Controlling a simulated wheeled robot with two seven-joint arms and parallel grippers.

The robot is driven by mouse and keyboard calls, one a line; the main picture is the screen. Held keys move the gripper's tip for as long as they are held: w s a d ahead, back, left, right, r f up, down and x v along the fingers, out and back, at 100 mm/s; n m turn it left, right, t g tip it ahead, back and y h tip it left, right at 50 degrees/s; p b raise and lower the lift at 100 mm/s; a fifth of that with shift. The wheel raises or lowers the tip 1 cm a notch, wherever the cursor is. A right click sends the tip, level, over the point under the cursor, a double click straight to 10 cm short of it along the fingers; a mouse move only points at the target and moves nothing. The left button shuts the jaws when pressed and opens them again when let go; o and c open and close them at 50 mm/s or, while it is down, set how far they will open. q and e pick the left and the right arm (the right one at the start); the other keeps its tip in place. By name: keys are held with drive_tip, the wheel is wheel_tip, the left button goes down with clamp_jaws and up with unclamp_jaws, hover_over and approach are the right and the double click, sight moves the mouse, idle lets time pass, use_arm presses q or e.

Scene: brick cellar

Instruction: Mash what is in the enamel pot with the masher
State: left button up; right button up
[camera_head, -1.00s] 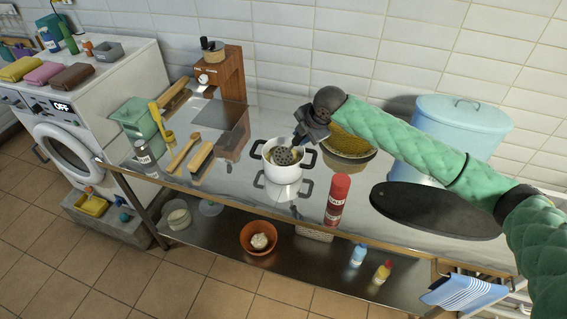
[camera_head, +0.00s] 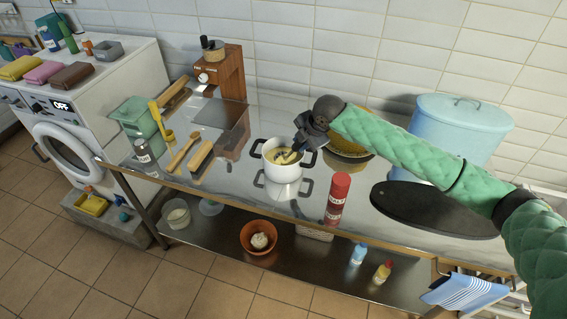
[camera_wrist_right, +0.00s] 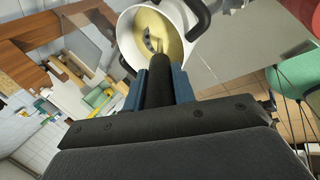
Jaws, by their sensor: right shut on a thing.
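The white enamel pot (camera_head: 269,157) with dark handles stands on the steel table and holds a pale yellow mass. My right gripper (camera_head: 302,143) is just above the pot's right rim, shut on the masher (camera_head: 291,157). The masher's shaft slants down into the pot and its head is sunk in the yellow contents, mostly hidden. In the right wrist view the dark masher handle (camera_wrist_right: 159,88) sits between the blue fingers and points into the pot (camera_wrist_right: 128,32). My left gripper is not in view.
A black oval board (camera_head: 420,208) and a blue lidded bin (camera_head: 460,125) are further right. Brushes (camera_head: 202,158) lie left of the pot.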

drive_tip(key=shift+r+p, duration=1.3)
drive_tip(key=shift+r, duration=0.25)
drive_tip(key=shift+f, duration=0.15)
drive_tip(key=shift+f+b, duration=0.3)
drive_tip(key=shift+f, duration=1.1)
drive_tip(key=shift+r, duration=0.1)
drive_tip(key=shift+r+p, duration=1.25)
drive_tip(key=shift+r, duration=0.2)
drive_tip(key=shift+f, duration=0.1)
